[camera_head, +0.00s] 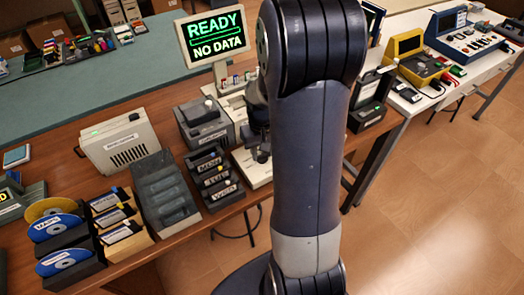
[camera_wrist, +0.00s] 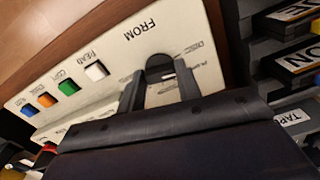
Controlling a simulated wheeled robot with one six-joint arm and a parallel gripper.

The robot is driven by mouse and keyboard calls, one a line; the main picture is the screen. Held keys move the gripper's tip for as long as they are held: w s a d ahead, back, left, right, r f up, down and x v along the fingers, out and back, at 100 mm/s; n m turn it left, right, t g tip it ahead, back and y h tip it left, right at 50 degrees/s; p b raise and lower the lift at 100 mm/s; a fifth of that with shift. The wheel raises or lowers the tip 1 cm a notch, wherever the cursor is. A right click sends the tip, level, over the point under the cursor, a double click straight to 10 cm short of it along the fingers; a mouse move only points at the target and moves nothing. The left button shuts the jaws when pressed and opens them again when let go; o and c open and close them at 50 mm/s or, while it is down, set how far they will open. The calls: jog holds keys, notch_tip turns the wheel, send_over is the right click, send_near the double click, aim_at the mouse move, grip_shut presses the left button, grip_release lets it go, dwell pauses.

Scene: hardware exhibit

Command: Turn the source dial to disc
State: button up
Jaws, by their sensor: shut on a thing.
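The source dial (camera_wrist: 158,65) is a dark round knob on a cream panel (camera_wrist: 118,40), under the printed word FROM, in the wrist view. Small position labels stand to the right of the dial; one seems to read DISC. Which mark the dial points at cannot be told. My gripper (camera_wrist: 160,86) has its two fingers on either side of the dial, shut on it. In the head view the panel (camera_head: 258,178) shows as a pale base, partly hidden by my arm. A screen (camera_head: 216,36) behind it reads READY, NO DATA.
White (camera_wrist: 96,71), green (camera_wrist: 67,87), orange and blue buttons line the panel beside the dial. A black rack of labelled cartridges (camera_head: 212,175) stands close to the panel. Discs (camera_head: 62,228) and folders fill the bench's left front. A grey box (camera_head: 205,122) stands behind.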

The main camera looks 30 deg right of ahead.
aim_at(262, 154)
jog(key=shift+n, duration=1.9)
jog(key=o, duration=1)
notch_tip(262, 154, up, 11)
jog(key=shift+f, duration=0.1)
